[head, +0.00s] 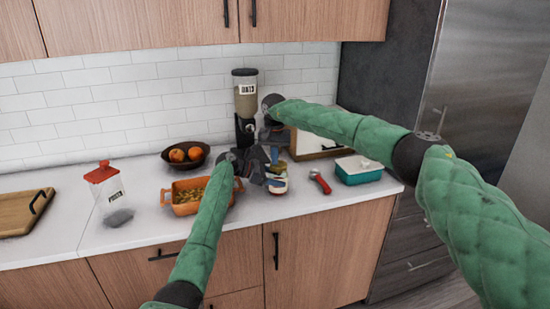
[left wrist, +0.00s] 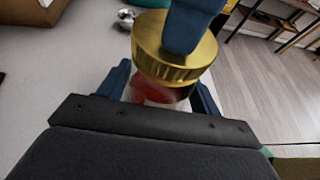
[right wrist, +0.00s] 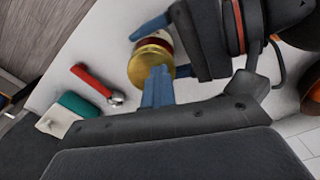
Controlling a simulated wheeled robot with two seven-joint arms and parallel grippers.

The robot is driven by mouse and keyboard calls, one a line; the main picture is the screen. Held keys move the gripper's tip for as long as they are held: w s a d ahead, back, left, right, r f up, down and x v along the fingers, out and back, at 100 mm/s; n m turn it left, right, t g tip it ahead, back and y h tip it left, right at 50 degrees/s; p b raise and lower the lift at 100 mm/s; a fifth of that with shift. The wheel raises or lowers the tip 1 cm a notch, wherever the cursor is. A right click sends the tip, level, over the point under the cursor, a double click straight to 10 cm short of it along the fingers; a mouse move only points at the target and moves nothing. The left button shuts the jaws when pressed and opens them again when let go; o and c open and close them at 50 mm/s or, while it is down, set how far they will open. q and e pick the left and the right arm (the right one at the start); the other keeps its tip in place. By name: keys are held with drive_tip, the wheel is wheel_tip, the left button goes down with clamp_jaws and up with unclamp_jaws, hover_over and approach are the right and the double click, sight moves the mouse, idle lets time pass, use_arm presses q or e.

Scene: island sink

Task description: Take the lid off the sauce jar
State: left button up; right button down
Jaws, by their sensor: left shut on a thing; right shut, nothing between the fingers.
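The sauce jar (head: 279,187) stands on the counter near its front edge, partly hidden by my grippers in the head view. Its gold lid (left wrist: 175,62) is on the jar, and red sauce (left wrist: 155,94) shows below the lid. My left gripper (left wrist: 162,90) is shut on the jar body, one blue finger on each side. My right gripper (right wrist: 158,75) is shut and empty, its blue fingertips together at the top of the gold lid, which also shows in the right wrist view (right wrist: 146,66). Whether the fingertips touch the lid I cannot tell for certain.
An orange dish of food (head: 185,208) is left of the jar. A red-handled tool (head: 320,182) and a teal container with a white lid (head: 359,170) are to its right. Behind are a dispenser (head: 246,100) and a fruit bowl (head: 186,155).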

use_arm(q)
drive_tip(key=shift+r, duration=0.35)
use_arm(e)
drive_tip(key=shift+d+f+n, duration=0.15)
drive_tip(key=shift+f+n, duration=0.15)
drive_tip(key=shift+f, duration=0.15)
use_arm(q)
drive_tip(key=shift+w, duration=0.1)
use_arm(e)
drive_tip(key=shift+r, duration=0.15)
use_arm(q)
drive_tip(key=shift+f, duration=0.3)
use_arm(e)
drive_tip(key=shift+r, duration=1.15)
drive_tip(key=shift+r, duration=0.2)
drive_tip(key=shift+r, duration=1.9)
use_arm(q)
drive_tip(key=o, duration=2)
drive_tip(key=shift+c, duration=0.2)
